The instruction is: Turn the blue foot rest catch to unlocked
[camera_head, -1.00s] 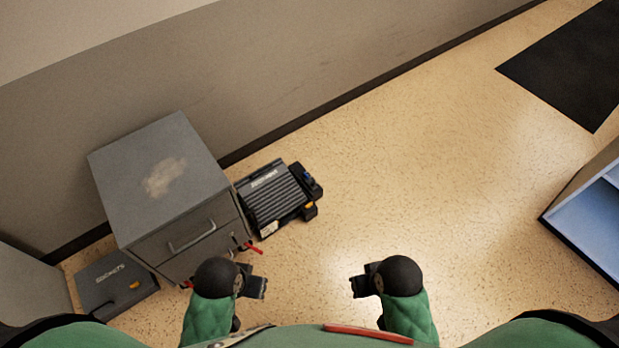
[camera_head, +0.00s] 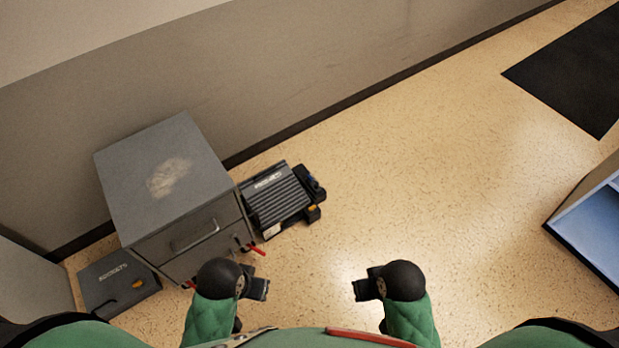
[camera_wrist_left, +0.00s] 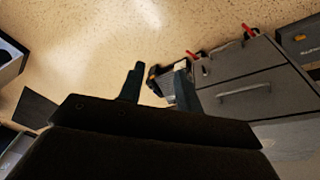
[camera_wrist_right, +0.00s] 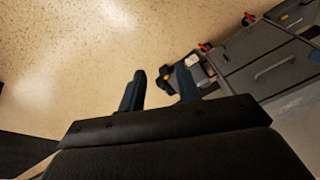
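The foot rest (camera_head: 277,198) is a dark ribbed pad on the floor, beside the grey cabinet. On its right side sits a small bluish part (camera_head: 314,182), which looks like the blue catch; its setting is too small to read. An orange part (camera_head: 314,209) sits nearer on that side. My left gripper (camera_head: 263,286) is open and empty, in front of the foot rest and apart from it. My right gripper (camera_head: 359,288) is open and empty, further right over bare floor. Both wrist views show spread fingers, with the foot rest partly hidden behind them.
The grey drawer cabinet (camera_head: 165,180) stands left of the foot rest, with red levers (camera_head: 256,249) low on its front. A flat grey box (camera_head: 117,284) lies left of it. A dark mat (camera_head: 575,75) and a blue-lined open container (camera_head: 592,225) are at right. The middle floor is clear.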

